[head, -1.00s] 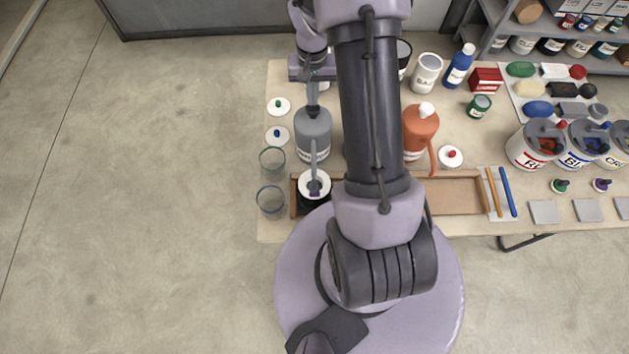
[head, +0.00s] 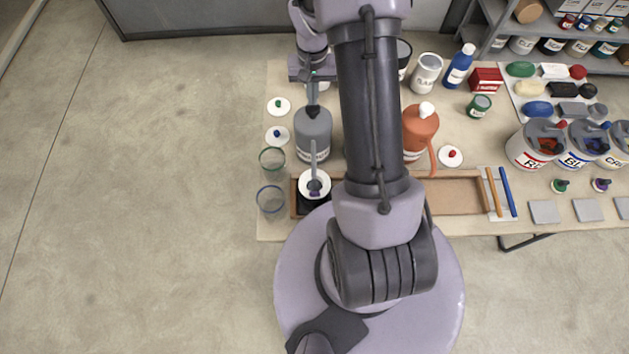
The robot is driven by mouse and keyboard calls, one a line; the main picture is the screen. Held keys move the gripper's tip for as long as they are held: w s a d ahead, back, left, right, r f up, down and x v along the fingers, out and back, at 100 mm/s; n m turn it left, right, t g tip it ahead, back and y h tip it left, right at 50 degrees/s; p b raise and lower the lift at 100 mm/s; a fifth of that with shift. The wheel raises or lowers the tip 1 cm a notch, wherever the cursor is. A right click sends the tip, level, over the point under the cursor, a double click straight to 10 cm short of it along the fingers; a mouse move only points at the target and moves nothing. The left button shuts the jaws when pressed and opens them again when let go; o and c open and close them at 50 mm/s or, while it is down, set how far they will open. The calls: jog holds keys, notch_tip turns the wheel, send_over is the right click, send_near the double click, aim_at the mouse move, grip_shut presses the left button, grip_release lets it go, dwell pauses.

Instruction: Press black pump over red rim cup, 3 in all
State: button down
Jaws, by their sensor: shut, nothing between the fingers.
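The black pump (head: 313,112) tops a dark grey bottle (head: 313,148) left of my arm. Its spout points toward the front, above a white round piece (head: 316,180) with a dark purple centre. My gripper (head: 312,92) is shut, above the pump head; whether it touches the pump is too small to tell. No red rim cup can be made out; my arm hides part of the table. A green-rimmed clear cup (head: 272,161) and a blue-rimmed clear cup (head: 271,200) stand at the left edge.
An orange pump bottle (head: 419,130) stands right of my arm. White lids with green (head: 278,107), blue (head: 278,136) and red (head: 450,156) knobs lie on the table. A brown tray (head: 456,192) runs along the front. Large labelled tubs (head: 536,148) stand at right.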

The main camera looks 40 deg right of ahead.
jog(key=shift+f, duration=0.1)
jog(key=shift+f+b, duration=1.35)
jog(key=shift+f, duration=0.2)
jog(key=shift+r, duration=0.1)
jog(key=shift+r+p, duration=1)
jog(key=shift+r, duration=0.55)
jog(key=shift+f, duration=0.1)
jog(key=shift+f+b, duration=1.4)
jog(key=shift+f, duration=0.2)
jog(key=shift+r, duration=0.15)
jog(key=shift+r+p, duration=1.15)
jog(key=shift+r, duration=0.4)
